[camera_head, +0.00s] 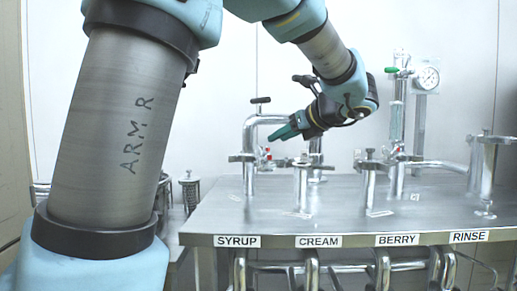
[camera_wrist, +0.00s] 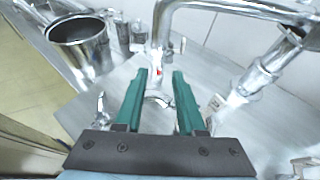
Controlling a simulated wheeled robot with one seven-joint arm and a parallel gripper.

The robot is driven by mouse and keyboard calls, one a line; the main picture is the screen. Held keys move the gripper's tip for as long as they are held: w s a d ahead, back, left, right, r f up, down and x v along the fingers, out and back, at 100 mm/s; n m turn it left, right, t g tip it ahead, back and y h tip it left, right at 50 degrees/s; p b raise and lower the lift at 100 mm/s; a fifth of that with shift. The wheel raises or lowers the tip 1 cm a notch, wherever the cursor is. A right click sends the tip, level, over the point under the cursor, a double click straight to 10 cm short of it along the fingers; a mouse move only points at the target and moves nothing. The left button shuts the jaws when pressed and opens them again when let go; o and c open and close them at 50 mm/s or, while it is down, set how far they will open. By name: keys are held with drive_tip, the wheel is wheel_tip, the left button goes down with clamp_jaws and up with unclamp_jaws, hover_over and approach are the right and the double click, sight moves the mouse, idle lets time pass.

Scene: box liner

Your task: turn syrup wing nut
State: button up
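The syrup pipe (camera_head: 249,178) stands upright behind the SYRUP label, with a metal clamp (camera_head: 242,158) around it. The wing nut is too small to make out clearly in the head view. My gripper (camera_head: 284,133) is above and right of that clamp, its teal fingers pointing left and down, apart from the metal. In the wrist view my gripper (camera_wrist: 159,75) has its two fingers apart with nothing held. A shiny curved fitting (camera_wrist: 158,97) shows between and below the fingers. A small bright metal piece (camera_wrist: 101,106), possibly a wing of the nut, lies left of the left finger.
The steel table (camera_head: 335,222) carries CREAM (camera_head: 301,187), BERRY (camera_head: 369,183) and RINSE (camera_head: 487,172) fittings to the right. A bent pipe (camera_head: 249,128) rises behind my gripper. A gauge (camera_head: 428,78) stands at back right. An open metal cup (camera_wrist: 82,52) shows in the wrist view.

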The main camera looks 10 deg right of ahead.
sight(262, 146)
drive_tip(key=x, duration=0.9)
drive_tip(key=shift+w+a+f+b, duration=0.15)
drive_tip(key=shift+f+b, duration=0.05)
drive_tip(key=shift+b, duration=0.1)
clamp_jaws()
